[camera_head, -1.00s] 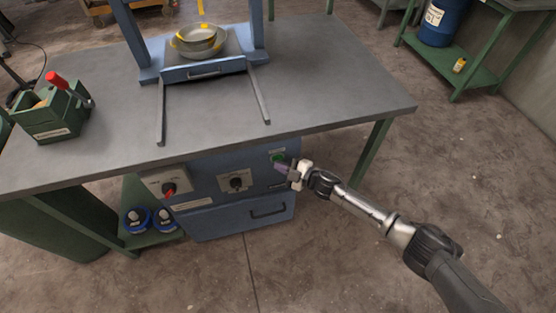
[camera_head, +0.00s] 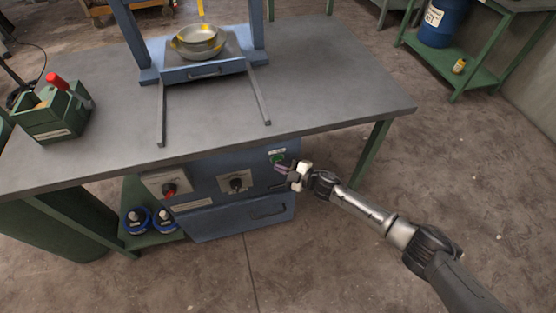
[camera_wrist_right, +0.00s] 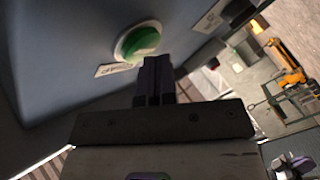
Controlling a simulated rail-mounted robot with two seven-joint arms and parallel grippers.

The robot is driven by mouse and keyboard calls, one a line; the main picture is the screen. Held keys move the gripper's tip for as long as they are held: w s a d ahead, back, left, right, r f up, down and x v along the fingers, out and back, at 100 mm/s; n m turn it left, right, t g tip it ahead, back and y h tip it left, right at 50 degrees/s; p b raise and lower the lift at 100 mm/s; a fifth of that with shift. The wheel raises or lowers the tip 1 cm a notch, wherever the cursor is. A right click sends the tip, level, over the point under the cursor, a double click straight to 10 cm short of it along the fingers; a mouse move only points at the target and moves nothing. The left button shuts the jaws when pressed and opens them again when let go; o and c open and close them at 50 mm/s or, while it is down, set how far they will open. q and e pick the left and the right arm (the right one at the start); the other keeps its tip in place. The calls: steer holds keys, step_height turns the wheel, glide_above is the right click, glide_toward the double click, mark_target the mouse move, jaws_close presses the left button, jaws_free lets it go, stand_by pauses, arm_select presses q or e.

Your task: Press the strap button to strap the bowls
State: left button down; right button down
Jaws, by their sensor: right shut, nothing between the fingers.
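The green strap button (camera_head: 277,158) is on the blue front panel under the table's edge. In the right wrist view the button (camera_wrist_right: 140,42) is a green dome in a pale ring with a small label beside it. My right gripper (camera_head: 283,168) is shut and empty, its fingertips (camera_wrist_right: 155,68) just below the button; I cannot tell whether they touch it. The bowls (camera_head: 200,40) sit stacked on the tray of the blue frame, with a yellow strap piece above them. My left gripper is not in view.
The panel also has a red switch (camera_head: 170,189) and a dark knob (camera_head: 236,183). A green tool box (camera_head: 50,112) stands at the table's left. Two rails extend across the grey tabletop (camera_head: 320,85). Open floor lies to the right.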

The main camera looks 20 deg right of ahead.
steer(key=shift+s+p, duration=0.35)
steer(key=shift+s, duration=0.3)
steer(key=s+p, duration=0.2)
steer(key=s, duration=0.1)
steer(key=s+p, duration=0.1)
steer(key=s, duration=0.1)
steer(key=shift+a, duration=0.25)
stand_by(0.5)
